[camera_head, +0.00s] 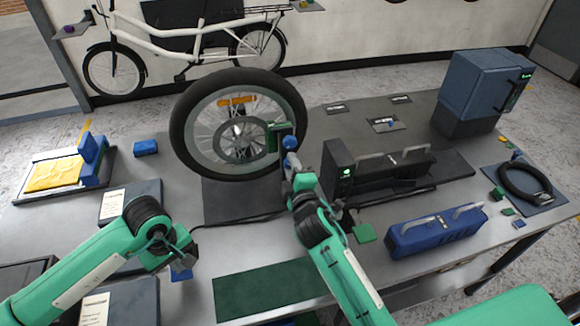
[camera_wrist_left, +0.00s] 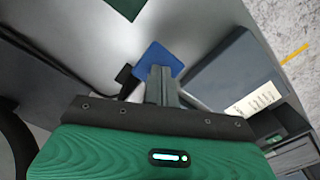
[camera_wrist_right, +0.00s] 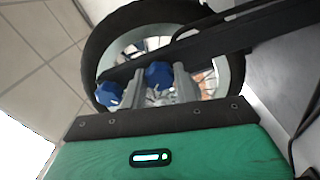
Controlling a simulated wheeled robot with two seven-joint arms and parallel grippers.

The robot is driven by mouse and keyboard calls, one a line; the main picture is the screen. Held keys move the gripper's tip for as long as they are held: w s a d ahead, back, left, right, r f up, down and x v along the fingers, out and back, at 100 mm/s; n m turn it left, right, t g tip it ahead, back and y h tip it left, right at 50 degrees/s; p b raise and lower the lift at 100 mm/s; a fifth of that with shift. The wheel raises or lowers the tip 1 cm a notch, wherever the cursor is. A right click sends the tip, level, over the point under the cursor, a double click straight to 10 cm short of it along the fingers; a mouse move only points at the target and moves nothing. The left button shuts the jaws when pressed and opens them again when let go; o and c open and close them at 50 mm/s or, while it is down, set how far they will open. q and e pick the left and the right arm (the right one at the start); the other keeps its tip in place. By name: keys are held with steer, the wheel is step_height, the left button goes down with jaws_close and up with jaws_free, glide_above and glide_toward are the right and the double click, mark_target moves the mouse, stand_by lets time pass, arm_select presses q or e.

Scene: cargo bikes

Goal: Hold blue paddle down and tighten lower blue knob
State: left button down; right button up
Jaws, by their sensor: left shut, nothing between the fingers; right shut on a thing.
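The blue paddle (camera_head: 181,274) is a flat blue piece low on the bench at left, also in the left wrist view (camera_wrist_left: 153,54). My left gripper (camera_head: 183,262) is shut and empty, its fingertips (camera_wrist_left: 162,70) over the paddle; I cannot tell how firmly they touch. Two blue knobs sit at a bracket beside the wheel (camera_head: 180,122). The upper knob (camera_head: 290,143) is free and shows in the right wrist view (camera_wrist_right: 110,93). My right gripper (camera_head: 289,170) is shut on the lower blue knob (camera_wrist_right: 160,75), one finger on each side.
A black unit with grey handles (camera_head: 405,158) stands right of my right gripper. A blue handled case (camera_head: 436,236) lies nearer the front. A green mat (camera_head: 268,289) lies between my arms. A blue cabinet (camera_head: 482,88) stands at the back right.

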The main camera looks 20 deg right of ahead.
steer(key=shift+m, duration=3.6)
steer(key=o, duration=1)
steer(key=shift+s, duration=0.1)
steer(key=s, duration=1.1)
steer(key=shift+s, duration=0.4)
